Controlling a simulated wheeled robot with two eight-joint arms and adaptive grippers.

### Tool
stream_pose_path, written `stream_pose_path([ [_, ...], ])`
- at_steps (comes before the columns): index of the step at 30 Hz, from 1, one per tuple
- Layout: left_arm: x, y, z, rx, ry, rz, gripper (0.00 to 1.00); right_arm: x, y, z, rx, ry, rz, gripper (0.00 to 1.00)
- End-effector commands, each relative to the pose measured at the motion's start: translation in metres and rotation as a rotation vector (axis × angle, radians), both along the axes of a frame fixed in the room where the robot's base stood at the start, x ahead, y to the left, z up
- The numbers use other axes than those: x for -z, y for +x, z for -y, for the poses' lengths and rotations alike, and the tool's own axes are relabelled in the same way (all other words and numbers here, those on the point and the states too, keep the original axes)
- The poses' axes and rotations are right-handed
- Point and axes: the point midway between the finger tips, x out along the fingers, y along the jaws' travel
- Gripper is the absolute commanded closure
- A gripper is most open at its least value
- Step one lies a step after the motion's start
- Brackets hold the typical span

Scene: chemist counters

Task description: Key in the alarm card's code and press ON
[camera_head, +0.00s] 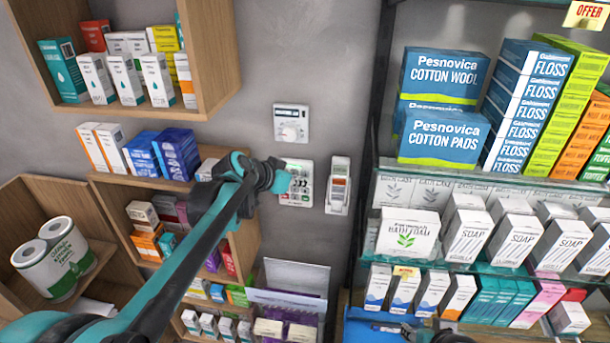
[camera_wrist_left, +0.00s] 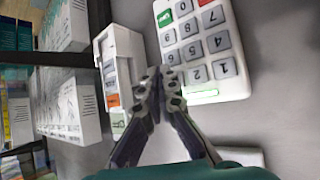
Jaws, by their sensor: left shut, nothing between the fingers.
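The white alarm keypad (camera_head: 306,187) is on the grey wall. It also shows in the left wrist view (camera_wrist_left: 237,82), turned over, with grey number keys, a green key (camera_wrist_left: 165,18), a red key (camera_wrist_left: 208,3) and a lit green strip. My left gripper (camera_head: 283,178) is shut and empty, in front of the keypad's left part. In the left wrist view its fingertips (camera_wrist_left: 161,82) are by the keypad's edge near the 3 key; contact cannot be told. No readable code card shows. My right gripper (camera_head: 388,328) is partly in view at the bottom; its jaws are unclear.
A white wall unit with an orange label (camera_head: 339,183) hangs right of the keypad. A white dial unit (camera_head: 291,124) is above it. Wooden shelves (camera_head: 235,40) with boxes are on the left. A glass-shelved rack (camera_head: 372,130) of boxes stands close on the right.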

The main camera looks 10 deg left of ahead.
Motion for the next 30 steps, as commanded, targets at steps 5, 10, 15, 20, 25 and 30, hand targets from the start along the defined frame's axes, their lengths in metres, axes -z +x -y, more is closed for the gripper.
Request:
stream_pose_path([
  [5, 0.000, -0.006, 0.000, 0.000, 0.000, 0.000, 1.00, -0.001, 0.000, 0.000, 0.000, 0.000, 0.000, 0.60],
  [10, -0.001, -0.023, 0.000, 0.000, 0.000, 0.000, 1.00, -0.003, 0.000, 0.000, 0.000, 0.000, 0.000, 0.60],
  [15, -0.001, -0.040, 0.000, 0.000, 0.000, 0.000, 1.00, -0.005, 0.000, 0.000, 0.000, 0.000, 0.000, 0.60],
  [20, 0.000, -0.049, 0.000, 0.000, 0.000, 0.000, 1.00, -0.006, 0.000, 0.000, 0.000, 0.000, 0.000, 0.60],
  [25, 0.000, -0.050, 0.000, 0.000, 0.000, 0.000, 1.00, -0.006, 0.000, 0.000, 0.000, 0.000, 0.000, 0.60],
  [30, 0.000, -0.050, 0.000, 0.000, 0.000, 0.000, 1.00, -0.006, 0.000, 0.000, 0.000, 0.000, 0.000, 0.60],
])
